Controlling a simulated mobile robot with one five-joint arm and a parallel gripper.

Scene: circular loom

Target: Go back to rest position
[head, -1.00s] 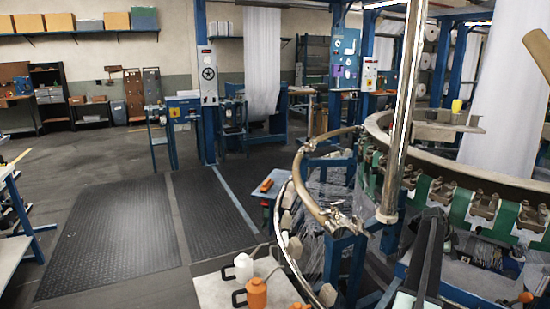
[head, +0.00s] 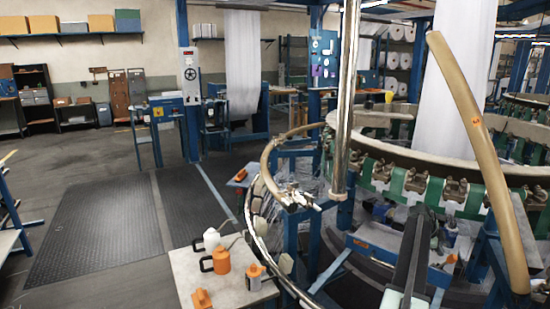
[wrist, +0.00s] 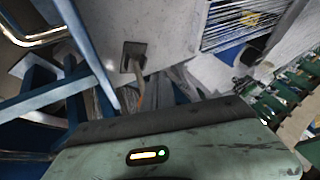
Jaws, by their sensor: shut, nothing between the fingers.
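My arm (head: 411,262) reaches forward from the bottom edge in the head view, a dark bar with a pale lower part. It points toward the circular loom (head: 440,165) at the right. In the wrist view, a greenish panel of my own body with a small lit indicator fills the bottom. I see no gripper fingers in either view, and nothing is seen held. The loom's blue frame (wrist: 42,98), a grey panel and a band of white threads (wrist: 240,22) show beyond it.
A small table (head: 186,262) with white and orange containers (head: 221,259) stands at bottom centre. A curved rail (head: 268,170) and a tan curved beam (head: 478,140) stand around the loom. Dark floor mats (head: 95,232) lie clear at left.

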